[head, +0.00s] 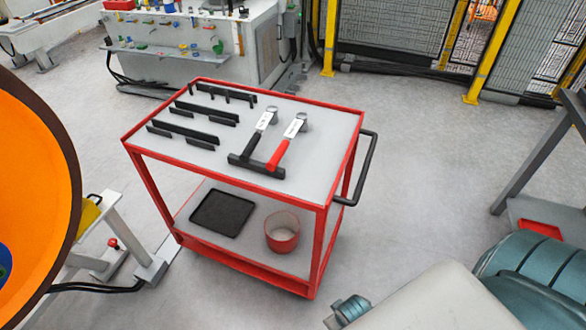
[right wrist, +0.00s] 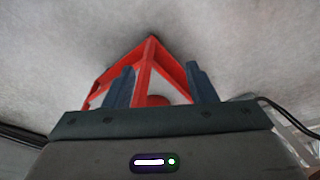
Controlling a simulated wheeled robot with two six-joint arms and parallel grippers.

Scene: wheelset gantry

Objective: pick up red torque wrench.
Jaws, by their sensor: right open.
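The red torque wrench (head: 287,143) lies on the top shelf of the red cart (head: 342,115) in the head view. Its red handle points toward the front and its silver head toward the back right. A black-handled wrench (head: 261,129) lies beside it on the left. A black rest (head: 256,166) is at the handle ends of both. My right gripper (right wrist: 160,78) shows in the right wrist view, open and empty. The cart's red frame (right wrist: 153,60) shows beyond its fingers. The wrench does not show there. My left gripper is not in view.
Several black slotted holders (head: 183,134) stand on the left of the cart top. The lower shelf holds a black tray (head: 222,212) and a red bin (head: 282,232). A dark handle (head: 367,170) sticks out on the cart's right. Open floor lies right of the cart.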

